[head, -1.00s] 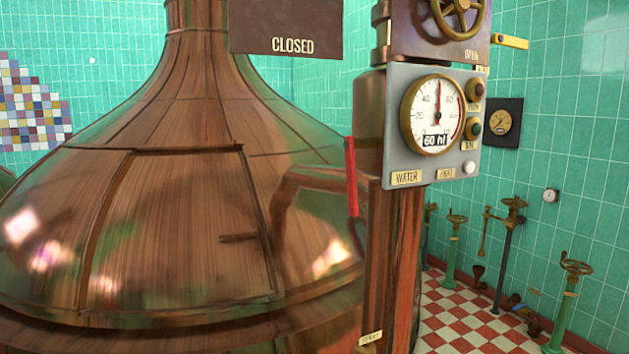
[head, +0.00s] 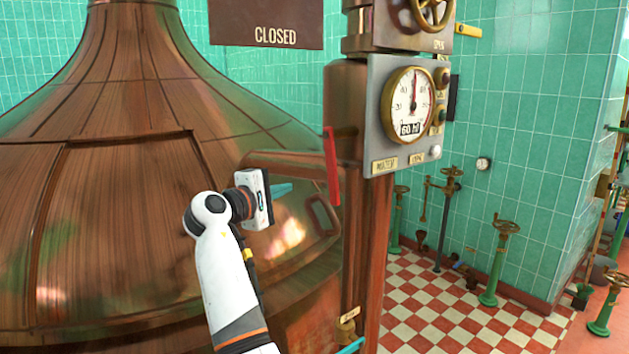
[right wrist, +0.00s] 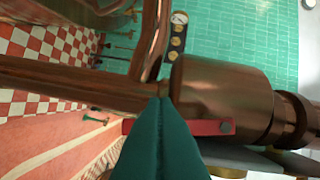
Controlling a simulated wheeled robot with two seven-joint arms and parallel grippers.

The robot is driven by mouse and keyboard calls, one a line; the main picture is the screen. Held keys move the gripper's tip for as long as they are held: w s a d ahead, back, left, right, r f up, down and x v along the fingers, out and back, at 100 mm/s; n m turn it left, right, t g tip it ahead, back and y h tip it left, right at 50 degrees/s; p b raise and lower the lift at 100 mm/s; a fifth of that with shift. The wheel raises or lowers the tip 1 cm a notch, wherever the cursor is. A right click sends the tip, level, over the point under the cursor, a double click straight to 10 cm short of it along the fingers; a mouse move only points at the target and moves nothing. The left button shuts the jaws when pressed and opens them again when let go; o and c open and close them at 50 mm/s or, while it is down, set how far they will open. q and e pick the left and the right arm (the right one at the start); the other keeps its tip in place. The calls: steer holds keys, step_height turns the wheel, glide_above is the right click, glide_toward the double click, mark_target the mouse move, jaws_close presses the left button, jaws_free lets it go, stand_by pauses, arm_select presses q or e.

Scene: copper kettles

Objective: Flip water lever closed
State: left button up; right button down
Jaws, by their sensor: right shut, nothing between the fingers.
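In the right wrist view the shut fingers (right wrist: 162,100) overlap part of the red lever (right wrist: 210,127). I cannot tell whether they touch it. A dark "CLOSED" sign (head: 268,25) is above left of the lever.
A large copper kettle (head: 120,200) fills the left. A copper pipe (head: 372,260) stands below the panel. A brass handwheel (head: 430,12) is above the gauge. Green valve stands (head: 493,265) are on the checkered floor at right. A teal sliver (head: 351,346) shows at the bottom edge.

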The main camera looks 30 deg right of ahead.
mark_target(332, 166)
steer(key=d+p, duration=0.7)
steer(key=d, duration=0.2)
steer(key=shift+d, duration=0.2)
stand_by(0.3)
steer(key=shift+w, duration=0.15)
